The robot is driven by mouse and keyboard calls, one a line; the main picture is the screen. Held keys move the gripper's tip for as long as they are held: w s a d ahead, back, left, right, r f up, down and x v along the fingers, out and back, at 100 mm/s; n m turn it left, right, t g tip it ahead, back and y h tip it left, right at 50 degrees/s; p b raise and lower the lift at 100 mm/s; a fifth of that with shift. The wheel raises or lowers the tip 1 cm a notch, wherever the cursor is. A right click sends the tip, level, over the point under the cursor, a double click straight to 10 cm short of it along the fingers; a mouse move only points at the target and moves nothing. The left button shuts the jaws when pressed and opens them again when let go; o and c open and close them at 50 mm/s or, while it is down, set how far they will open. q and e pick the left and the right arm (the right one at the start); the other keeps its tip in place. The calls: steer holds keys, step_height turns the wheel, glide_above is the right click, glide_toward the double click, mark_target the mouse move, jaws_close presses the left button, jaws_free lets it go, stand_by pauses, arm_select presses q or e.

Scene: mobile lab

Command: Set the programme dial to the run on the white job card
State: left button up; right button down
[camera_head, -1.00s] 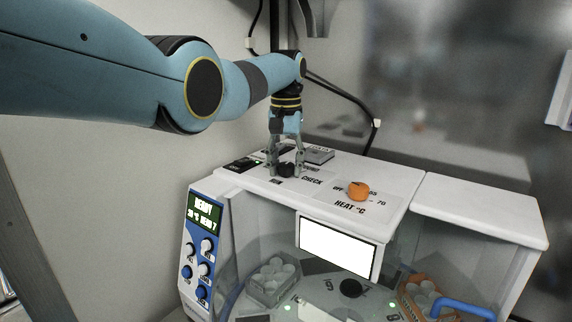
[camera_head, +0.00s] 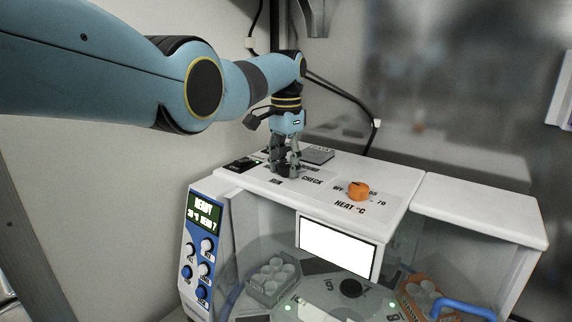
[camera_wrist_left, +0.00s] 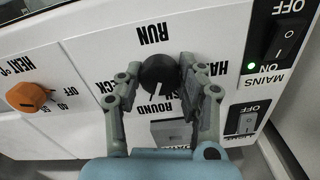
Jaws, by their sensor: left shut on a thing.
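The black programme dial (camera_wrist_left: 158,74) sits on the white machine top, with RUN, CHECK and ROUND printed around it; other labels are partly covered by my fingers. My left gripper (camera_head: 284,172) points down at the dial and is shut on it, one finger on each side in the left wrist view (camera_wrist_left: 160,82). A pale line shows by the dial's lower edge there, but I cannot tell surely which label it points at. A bright white panel (camera_head: 337,248) in a dark frame is on the machine front; no writing is readable on it. My right gripper is out of view.
An orange heat knob (camera_head: 358,190) stands right of the dial. A black mains switch (camera_wrist_left: 286,42) with a green light is on the other side. A blue control panel (camera_head: 202,250) with knobs is at front left. A dark cable (camera_head: 345,95) hangs behind.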

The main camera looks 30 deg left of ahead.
mark_target(286, 164)
arm_select(q)
steer(key=shift+w+r, duration=0.1)
stand_by(0.3)
steer(key=o, duration=1.2)
steer(key=shift+c, duration=0.2)
step_height(286, 164, up, 12)
